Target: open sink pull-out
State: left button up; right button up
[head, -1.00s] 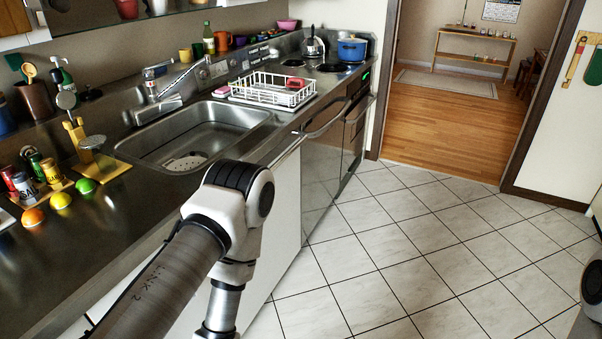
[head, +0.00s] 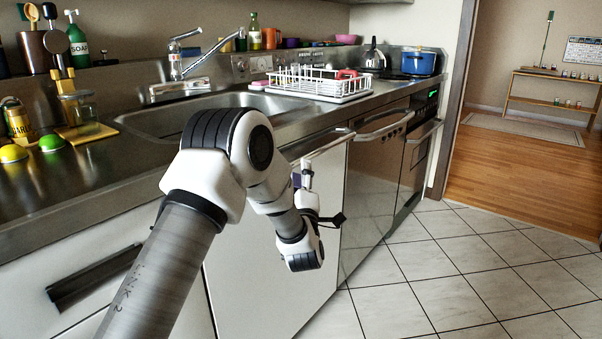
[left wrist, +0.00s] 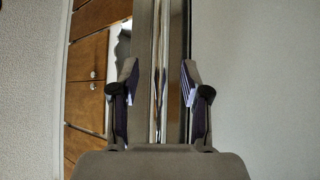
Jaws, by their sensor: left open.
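The sink pull-out (head: 260,255) is the plain white front below the sink, and it looks closed. Its handle (head: 325,143) is a bar along the top edge. My left gripper (head: 302,178) is up against the upper right of this front, just below the handle, partly hidden by my own wrist. In the left wrist view my left gripper (left wrist: 158,88) is open, with one finger on each side of a shiny metal bar, which appears to be the handle. I cannot tell whether the fingers touch it. My right gripper is not in view.
The steel sink (head: 150,121) lies above the front. A drawer with a dark handle (head: 95,277) is at left, and a steel appliance front (head: 372,190) is at right. A white dish rack (head: 318,84) stands on the counter. The tiled floor (head: 450,270) in front is clear.

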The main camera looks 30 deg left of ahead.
pick_arm(q)
jog(key=x, duration=0.5)
jog(key=shift+f, duration=0.1)
jog(key=shift+s, duration=0.1)
grip_shut()
